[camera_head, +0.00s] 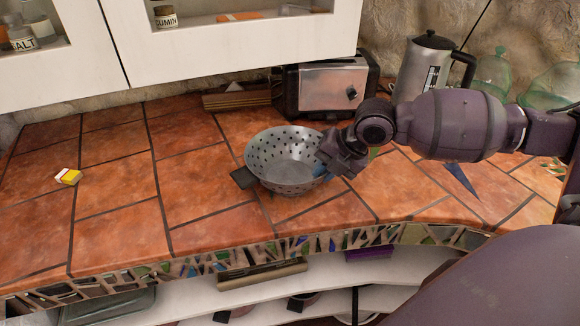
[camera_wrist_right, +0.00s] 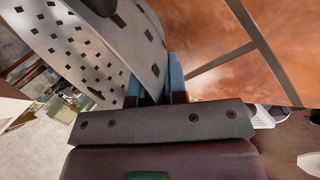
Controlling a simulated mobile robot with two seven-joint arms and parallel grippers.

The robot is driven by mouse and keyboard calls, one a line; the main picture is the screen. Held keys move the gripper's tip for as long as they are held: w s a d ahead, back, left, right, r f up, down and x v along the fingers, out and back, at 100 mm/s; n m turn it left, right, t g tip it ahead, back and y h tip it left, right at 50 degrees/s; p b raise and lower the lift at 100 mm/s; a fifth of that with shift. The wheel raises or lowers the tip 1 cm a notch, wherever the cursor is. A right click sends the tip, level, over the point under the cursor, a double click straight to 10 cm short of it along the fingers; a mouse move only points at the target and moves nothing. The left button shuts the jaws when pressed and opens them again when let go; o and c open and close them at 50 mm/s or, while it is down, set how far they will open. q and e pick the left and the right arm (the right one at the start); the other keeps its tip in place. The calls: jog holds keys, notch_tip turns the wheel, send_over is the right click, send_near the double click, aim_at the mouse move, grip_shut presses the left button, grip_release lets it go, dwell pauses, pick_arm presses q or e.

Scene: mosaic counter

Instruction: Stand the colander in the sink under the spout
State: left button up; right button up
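The grey metal colander (camera_head: 270,150), with dark holes and a dark handle on its left, is upright on the tiled counter near its front edge. My right gripper (camera_head: 325,165) is at the colander's right rim. In the right wrist view, the colander's wall (camera_wrist_right: 75,45) runs between the two blue fingertips (camera_wrist_right: 155,90), which are close against it on both sides. The gripper hides that part of the rim. My left gripper is not in view. No sink or spout shows in these frames.
A toaster (camera_head: 325,90) stands behind the colander, with a steel pot (camera_head: 425,65) and green glass vessels (camera_head: 495,75) at the back right. A small yellow-and-white box (camera_head: 68,176) lies at the left. The counter (camera_head: 120,225) between box and colander is clear. Cabinets hang above.

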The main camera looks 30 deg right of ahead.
grip_shut()
jog(key=shift+r, duration=0.25)
notch_tip(320, 180, up, 9)
jog(key=shift+f+p, duration=0.1)
jog(key=shift+p, duration=0.8)
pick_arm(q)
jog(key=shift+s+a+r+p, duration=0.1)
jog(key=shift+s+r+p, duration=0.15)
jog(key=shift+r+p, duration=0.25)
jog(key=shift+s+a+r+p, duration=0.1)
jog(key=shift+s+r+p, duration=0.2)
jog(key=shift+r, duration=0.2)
pick_arm(e)
notch_tip(320, 180, up, 11)
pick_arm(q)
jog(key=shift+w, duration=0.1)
pick_arm(e)
jog(key=shift+f, duration=0.2)
